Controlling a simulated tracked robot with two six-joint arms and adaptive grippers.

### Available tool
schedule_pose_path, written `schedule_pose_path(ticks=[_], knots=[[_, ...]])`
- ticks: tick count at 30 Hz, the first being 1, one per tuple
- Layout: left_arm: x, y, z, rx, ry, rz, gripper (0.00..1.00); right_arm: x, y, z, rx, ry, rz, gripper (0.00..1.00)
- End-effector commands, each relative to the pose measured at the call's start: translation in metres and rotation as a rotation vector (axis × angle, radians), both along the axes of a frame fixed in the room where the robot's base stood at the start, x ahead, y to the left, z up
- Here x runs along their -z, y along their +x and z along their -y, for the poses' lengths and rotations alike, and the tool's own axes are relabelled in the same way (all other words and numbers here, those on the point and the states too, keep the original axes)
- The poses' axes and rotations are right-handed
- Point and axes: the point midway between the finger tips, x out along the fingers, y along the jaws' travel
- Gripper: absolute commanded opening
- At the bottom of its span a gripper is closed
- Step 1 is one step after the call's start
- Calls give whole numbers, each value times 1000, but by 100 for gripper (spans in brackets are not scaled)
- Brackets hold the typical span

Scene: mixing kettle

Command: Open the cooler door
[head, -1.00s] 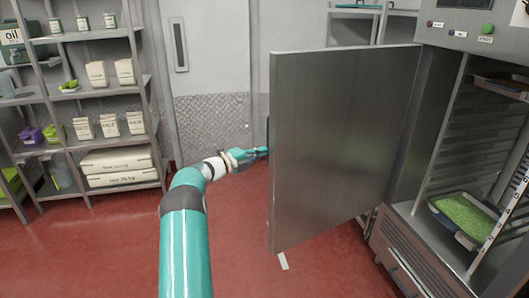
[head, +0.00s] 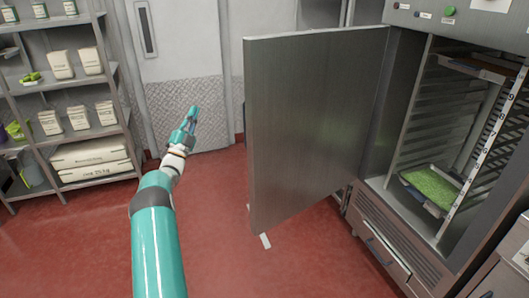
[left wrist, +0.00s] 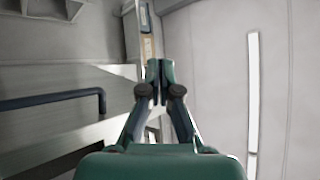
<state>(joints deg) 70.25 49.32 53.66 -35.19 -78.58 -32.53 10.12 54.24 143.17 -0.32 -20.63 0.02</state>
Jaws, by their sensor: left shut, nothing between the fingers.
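The cooler door (head: 310,120) is a grey steel panel and stands wide open, swung out to the left of the cooler (head: 385,110). The cooler's inside shows, with rack rails and a tray of green food (head: 432,186). My left gripper (head: 193,110) is to the left of the door's free edge, apart from it, shut and empty. In the left wrist view the gripper (left wrist: 158,68) has its fingers together. A dark bar handle (left wrist: 55,100) shows to its left on a steel surface, not touched by the fingers. My right gripper is not in view.
A shelf rack (head: 75,135) with bags and boxes stands at the left. A grey wall door (head: 180,60) is behind my left gripper. The red floor (head: 215,220) is clear between my left arm and the cooler door. A control panel with buttons tops the cooler.

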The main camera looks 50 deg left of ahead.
Motion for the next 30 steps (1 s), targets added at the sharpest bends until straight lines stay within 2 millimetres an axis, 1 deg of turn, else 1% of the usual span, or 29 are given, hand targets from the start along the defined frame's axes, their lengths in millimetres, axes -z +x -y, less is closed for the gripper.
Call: schedule_pose_path(ticks=[1, 2, 5, 8, 10, 11, 13, 14, 15, 17, 18, 19, 20, 21, 23, 24, 25, 27, 30], knots=[[-2, -1, -1, -31, -49, 95, 0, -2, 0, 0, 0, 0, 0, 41], [-2, -4, -3, -57, -80, 153, 0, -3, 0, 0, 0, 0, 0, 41], [5, -11, -4, -150, -189, 335, 0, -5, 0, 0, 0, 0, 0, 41], [24, -13, 3, -255, -314, 489, 0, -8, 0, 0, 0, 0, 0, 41], [42, -11, 14, -336, -408, 579, 0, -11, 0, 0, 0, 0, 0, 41], [52, -8, 21, -371, -449, 611, 0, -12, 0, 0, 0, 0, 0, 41], [75, -1, 42, -457, -552, 673, 0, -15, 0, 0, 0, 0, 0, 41], [86, 4, 53, -493, -596, 691, 0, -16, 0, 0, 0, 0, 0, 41], [100, 11, 72, -542, -657, 711, 0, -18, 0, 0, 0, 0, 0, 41], [120, 24, 105, -612, -750, 726, 0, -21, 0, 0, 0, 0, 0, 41], [132, 35, 132, -654, -813, 724, 0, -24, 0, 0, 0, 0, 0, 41], [140, 45, 156, -679, -861, 717, 0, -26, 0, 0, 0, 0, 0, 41], [145, 56, 179, -693, -903, 705, 0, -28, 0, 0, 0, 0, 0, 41], [150, 69, 207, -698, -952, 686, 0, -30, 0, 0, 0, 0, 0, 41], [149, 93, 243, -665, -1003, 652, 0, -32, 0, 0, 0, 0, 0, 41], [144, 110, 263, -624, -1021, 632, 0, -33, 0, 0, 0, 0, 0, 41], [140, 121, 276, -594, -1032, 622, 0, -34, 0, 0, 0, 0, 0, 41], [130, 140, 300, -539, -1051, 610, 0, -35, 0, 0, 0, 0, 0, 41], [122, 155, 319, -495, -1066, 600, 0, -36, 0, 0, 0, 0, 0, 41]])
